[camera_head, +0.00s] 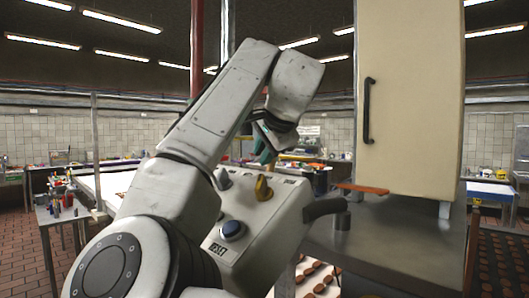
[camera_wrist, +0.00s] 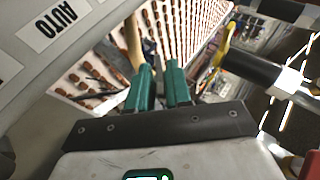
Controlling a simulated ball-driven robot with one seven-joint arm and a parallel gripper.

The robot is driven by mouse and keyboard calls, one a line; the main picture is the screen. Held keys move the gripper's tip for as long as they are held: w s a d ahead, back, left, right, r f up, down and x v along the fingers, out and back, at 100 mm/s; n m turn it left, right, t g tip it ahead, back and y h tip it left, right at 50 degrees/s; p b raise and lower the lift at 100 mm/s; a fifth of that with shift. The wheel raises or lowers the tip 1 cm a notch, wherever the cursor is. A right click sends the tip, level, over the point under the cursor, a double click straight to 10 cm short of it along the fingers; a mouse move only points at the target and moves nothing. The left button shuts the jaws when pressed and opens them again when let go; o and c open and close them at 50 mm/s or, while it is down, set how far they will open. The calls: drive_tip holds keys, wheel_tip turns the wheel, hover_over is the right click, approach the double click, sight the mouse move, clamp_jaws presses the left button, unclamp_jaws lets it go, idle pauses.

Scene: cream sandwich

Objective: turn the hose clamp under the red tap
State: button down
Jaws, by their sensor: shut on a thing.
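An orange-red lever (camera_head: 361,188), which looks like the red tap, sticks out above the grey metal counter. A short grey cylinder (camera_head: 342,220) is below it, beside a thick black hose-like part (camera_head: 325,208). I cannot tell which part is the hose clamp. In the wrist view, a black tube (camera_wrist: 250,71) ends at a pale fitting (camera_wrist: 288,80), right of my fingers and apart from them. My gripper (camera_wrist: 158,80) has teal fingers a little apart, shut on a thin tan rod-like thing (camera_wrist: 133,42); its grip is partly hidden. My arm hides much of the head view.
Trays of brown biscuits (camera_wrist: 90,75) lie below my gripper.

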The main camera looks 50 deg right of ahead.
drive_tip(key=shift+f, duration=0.1)
drive_tip(key=shift+s+f+t+b, duration=0.1)
drive_tip(key=shift+f+t+b, duration=0.2)
drive_tip(key=shift+t+b, duration=0.65)
drive_tip(key=shift+r+m+t+b, duration=0.15)
drive_tip(key=shift+m+t+b, duration=0.25)
drive_tip(key=shift+b, duration=0.45)
drive_tip(key=shift+r, duration=0.1)
drive_tip(key=c, duration=1.2)
unclamp_jaws()
drive_tip(key=shift+c, duration=0.2)
drive_tip(key=shift+s, duration=0.1)
drive_tip(key=b+v, duration=0.2)
drive_tip(key=v, duration=0.8)
drive_tip(key=shift+a+b, duration=0.1)
drive_tip(key=shift+b, duration=0.3)
drive_tip(key=shift+s+a+r, duration=0.15)
drive_tip(key=shift+s, duration=0.1)
